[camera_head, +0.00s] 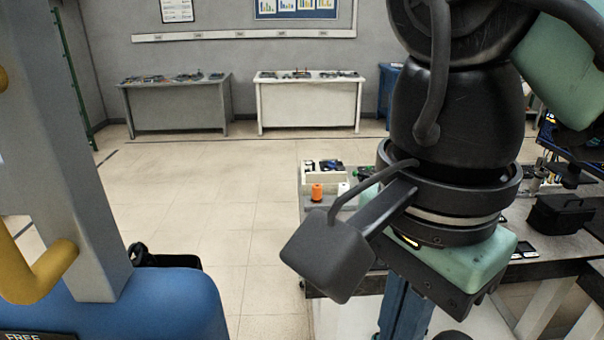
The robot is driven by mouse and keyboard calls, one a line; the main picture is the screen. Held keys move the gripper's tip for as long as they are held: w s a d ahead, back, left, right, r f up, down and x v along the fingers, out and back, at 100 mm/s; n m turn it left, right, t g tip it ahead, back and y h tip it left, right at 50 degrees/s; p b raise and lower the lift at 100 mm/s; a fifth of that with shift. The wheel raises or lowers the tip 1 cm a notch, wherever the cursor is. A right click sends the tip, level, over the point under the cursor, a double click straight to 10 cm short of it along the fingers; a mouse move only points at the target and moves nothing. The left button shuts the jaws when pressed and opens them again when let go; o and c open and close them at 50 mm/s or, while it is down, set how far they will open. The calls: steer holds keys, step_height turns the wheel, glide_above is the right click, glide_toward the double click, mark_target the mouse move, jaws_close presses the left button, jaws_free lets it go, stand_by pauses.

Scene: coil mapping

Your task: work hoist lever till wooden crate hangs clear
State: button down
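No wooden crate shows in this view. At the left edge a grey upright post (65,150) rises beside a rounded blue body (155,310). A thick bent yellow bar (40,275) is in front of the post; I cannot tell whether it is the hoist lever. A dark sign reading "FREE" (25,336) is cut off at the bottom left. My arm comes down at the right, and the mint-green and black end with my gripper (455,270) is well right of the post. Its fingertips are not visible, so I cannot see whether it is open or holding anything.
A dark-topped workbench (540,240) stands behind my arm, with an orange spool (317,192), a black case (560,215) and other small items. A grey table (175,105) and a white table (308,100) stand by the back wall. Tiled floor (220,190) is clear mid-room.

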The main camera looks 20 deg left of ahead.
steer(key=shift+d+f, duration=0.1)
steer(key=shift+f, duration=0.65)
steer(key=f+b, duration=0.4)
steer(key=shift+w+d+f, duration=0.15)
steer(key=shift+d+f, duration=0.2)
steer(key=shift+f, duration=0.05)
steer(key=shift+r, duration=0.1)
step_height(320, 180, down, 5)
steer(key=b, duration=0.4)
steer(key=shift+r, duration=0.15)
